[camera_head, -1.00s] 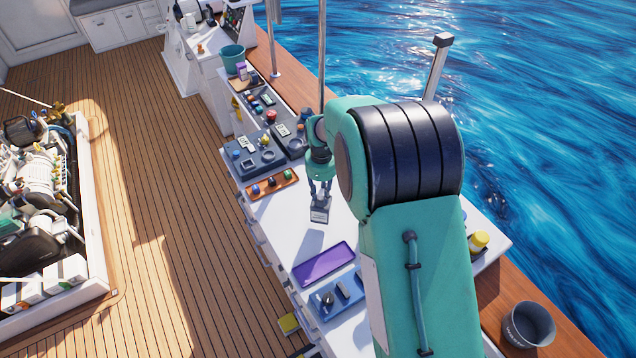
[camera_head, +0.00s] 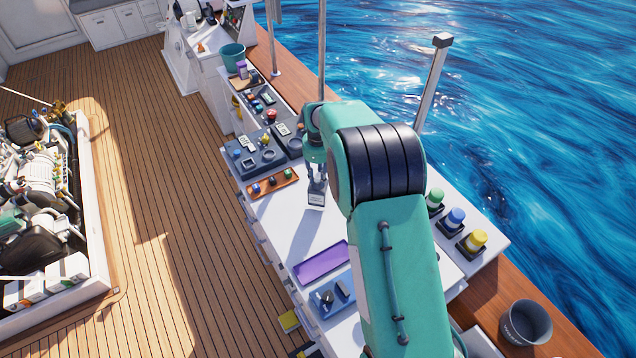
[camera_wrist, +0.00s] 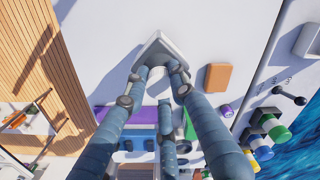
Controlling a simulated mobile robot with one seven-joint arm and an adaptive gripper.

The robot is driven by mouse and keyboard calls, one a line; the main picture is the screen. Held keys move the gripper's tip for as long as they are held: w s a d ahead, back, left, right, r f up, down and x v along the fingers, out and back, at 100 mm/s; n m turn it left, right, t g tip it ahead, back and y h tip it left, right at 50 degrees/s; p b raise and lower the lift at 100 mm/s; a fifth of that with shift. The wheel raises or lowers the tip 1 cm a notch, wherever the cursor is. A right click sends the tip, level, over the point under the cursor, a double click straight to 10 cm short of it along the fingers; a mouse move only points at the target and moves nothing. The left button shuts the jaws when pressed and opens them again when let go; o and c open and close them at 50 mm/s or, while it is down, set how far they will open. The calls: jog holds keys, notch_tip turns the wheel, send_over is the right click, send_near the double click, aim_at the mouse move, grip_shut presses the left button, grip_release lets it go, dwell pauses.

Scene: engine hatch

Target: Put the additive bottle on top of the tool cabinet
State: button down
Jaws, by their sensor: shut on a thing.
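My gripper (camera_head: 317,180) is shut on a small grey and white piece (camera_head: 316,198) with a label-like face, over the white cabinet top (camera_head: 298,222). In the wrist view the fingertips (camera_wrist: 158,82) close around this piece (camera_wrist: 158,46), which has a grey angular edge. I cannot tell whether it is the additive bottle or whether it touches the surface. None is marked clearly enough to read.
A grey bucket (camera_head: 526,323) stands on the wooden ledge.

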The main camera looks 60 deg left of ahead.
aim_at(318, 183)
jog(key=shift+f+p, duration=0.45)
jog(key=shift+f, duration=1.4)
jog(key=c, duration=1.4)
grip_release()
jog(key=shift+c, duration=0.2)
jog(key=shift+r+b, duration=1)
jog(key=shift+r, duration=5.15)
